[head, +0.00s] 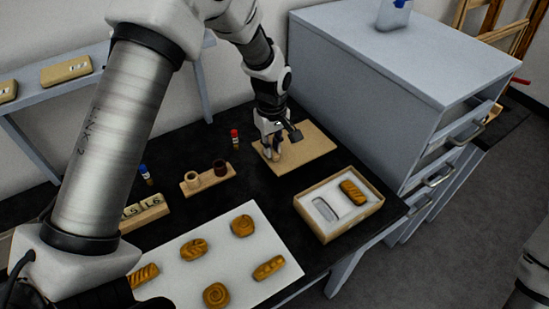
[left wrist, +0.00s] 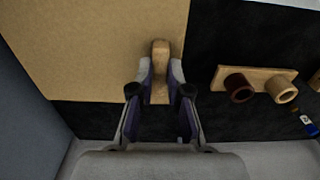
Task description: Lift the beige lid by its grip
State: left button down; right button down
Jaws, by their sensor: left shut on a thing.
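The beige lid (head: 310,150) is a flat square board near the back of the black table, beside the grey cabinet. It also shows in the left wrist view (left wrist: 90,50), where its wooden grip (left wrist: 161,50) stands near one edge. My left gripper (head: 273,146) is over the lid's left part, pointing down. In the left wrist view, its two fingers (left wrist: 160,75) are shut on the grip, one on each side. The fingers hide part of the grip. I cannot tell whether the lid rests on something or hangs slightly clear. My right gripper is out of view.
An open box (head: 373,211) with a golden-brown piece stands right of the lid. A wooden holder (head: 208,180) with two rings and a red-capped vial (head: 234,138) stand left. A white sheet (head: 228,275) with several golden-brown pieces lies in front. The grey cabinet (head: 400,70) rises close behind.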

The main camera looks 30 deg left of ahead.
pick_arm(q)
notch_tip(320, 180, up, 6)
jog(key=shift+s+d, duration=0.1)
jog(key=shift+s, duration=0.05)
notch_tip(320, 180, up, 5)
jog(key=p, duration=0.5)
jog(key=shift+r+p, duration=0.2)
jog(key=shift+p, duration=0.2)
jog(key=shift+f, duration=0.15)
